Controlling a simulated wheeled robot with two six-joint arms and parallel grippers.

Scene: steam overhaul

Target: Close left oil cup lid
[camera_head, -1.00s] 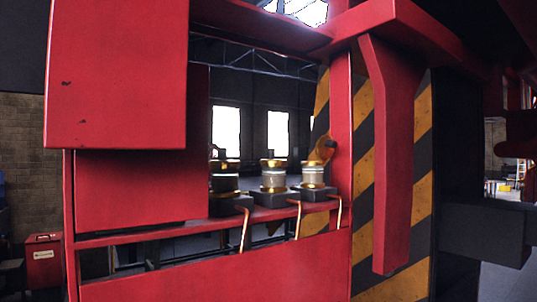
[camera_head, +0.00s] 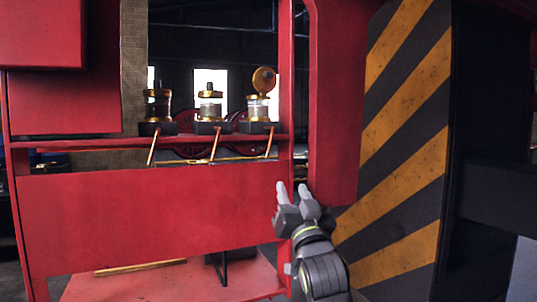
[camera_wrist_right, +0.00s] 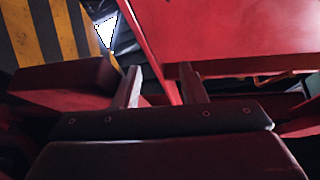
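Three oil cups with brass tops and glass bodies stand in a row on dark blocks on a red ledge: the left cup (camera_head: 158,104), the middle cup (camera_head: 210,106) and the right cup (camera_head: 257,108). The round brass lid (camera_head: 264,80) of the right cup is tipped up, open. The left and middle cups show a dark knob on top and no raised lid. My right gripper (camera_head: 293,192) is below and right of the cups, pointing up, empty, its fingers apart. The wrist view shows the finger gap too (camera_wrist_right: 160,88). My left gripper is out of view.
A red upright post (camera_head: 286,70) stands just right of the right cup. A red panel (camera_head: 150,215) lies below the ledge (camera_head: 75,143). A black and yellow striped wall (camera_head: 405,125) is at the right. Thin copper pipes (camera_head: 216,145) slant down from the cups.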

